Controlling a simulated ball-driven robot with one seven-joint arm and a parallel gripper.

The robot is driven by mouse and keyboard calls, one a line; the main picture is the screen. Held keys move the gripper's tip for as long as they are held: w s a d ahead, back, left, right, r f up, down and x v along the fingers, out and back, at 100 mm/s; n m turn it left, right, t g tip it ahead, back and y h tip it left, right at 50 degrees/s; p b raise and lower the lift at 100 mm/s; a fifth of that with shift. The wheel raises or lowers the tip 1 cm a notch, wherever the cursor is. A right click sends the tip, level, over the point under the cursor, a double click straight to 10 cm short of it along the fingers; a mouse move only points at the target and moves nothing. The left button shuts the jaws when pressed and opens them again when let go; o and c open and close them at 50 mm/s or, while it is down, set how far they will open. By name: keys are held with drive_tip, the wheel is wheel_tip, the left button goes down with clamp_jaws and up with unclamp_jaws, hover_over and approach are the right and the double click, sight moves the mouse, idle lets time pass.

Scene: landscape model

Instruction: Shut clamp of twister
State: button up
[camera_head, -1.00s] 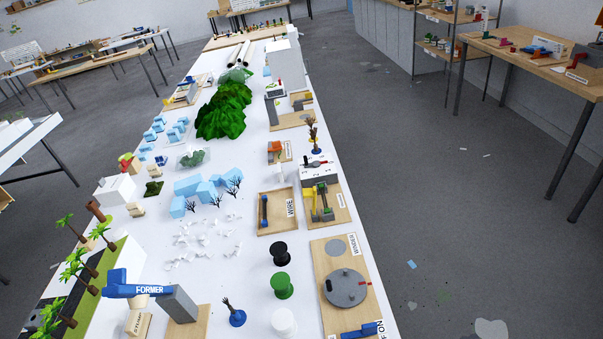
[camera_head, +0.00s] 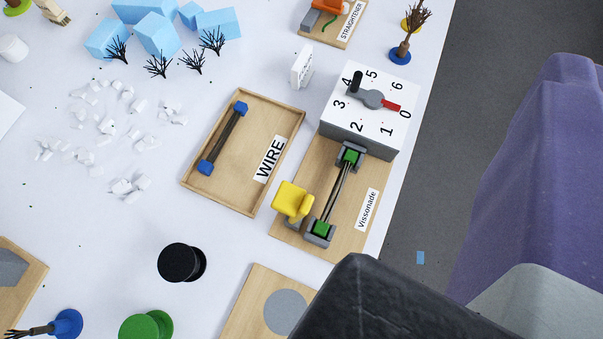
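The twister (camera_head: 371,180) stands at the table's right side: a wooden base labelled Vissonade with a white box (camera_head: 350,126) behind. A dial (camera_head: 372,99) numbered 0 to 6 tops the box; its red pointer is near 0. Dark strands (camera_head: 337,190) run between two grey holders with green pieces, at the box (camera_head: 349,157) and near the base's front (camera_head: 321,230). The yellow clamp (camera_head: 293,201) sits left of the front holder; I cannot tell whether it is shut. Large black, purple and grey parts at lower right appear mine; I see no gripper fingertips.
The WIRE tray (camera_head: 213,203) holds a dark rod with blue ends, left of the twister. Black (camera_head: 178,262) and green (camera_head: 139,329) spools stand at lower left. Another wooden board (camera_head: 247,310) lies in front. The straightener (camera_head: 329,19) is behind.

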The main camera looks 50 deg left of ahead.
drive_tip(key=a+f+n, duration=0.2)
drive_tip(key=a+f, duration=0.5)
drive_tip(key=f, duration=0.4)
drive_tip(key=n+t+h+p, duration=0.1)
drive_tip(key=n+h, duration=0.1)
drive_tip(key=n, duration=0.3)
hover_over(276, 204)
drive_tip(key=s, duration=0.3)
wheel_tip(276, 204, down, 14)
drive_tip(key=s+f+n+t, duration=0.2)
drive_tip(key=s+f+n, duration=0.2)
drive_tip(key=f, duration=0.2)
drive_tip(key=w, duration=0.2)
drive_tip(key=w+b, duration=0.1)
drive_tip(key=w, duration=0.1)
drive_tip(key=w+b, duration=0.1)
drive_tip(key=w, duration=0.2)
drive_tip(key=shift+f, duration=0.35)
clamp_jaws()
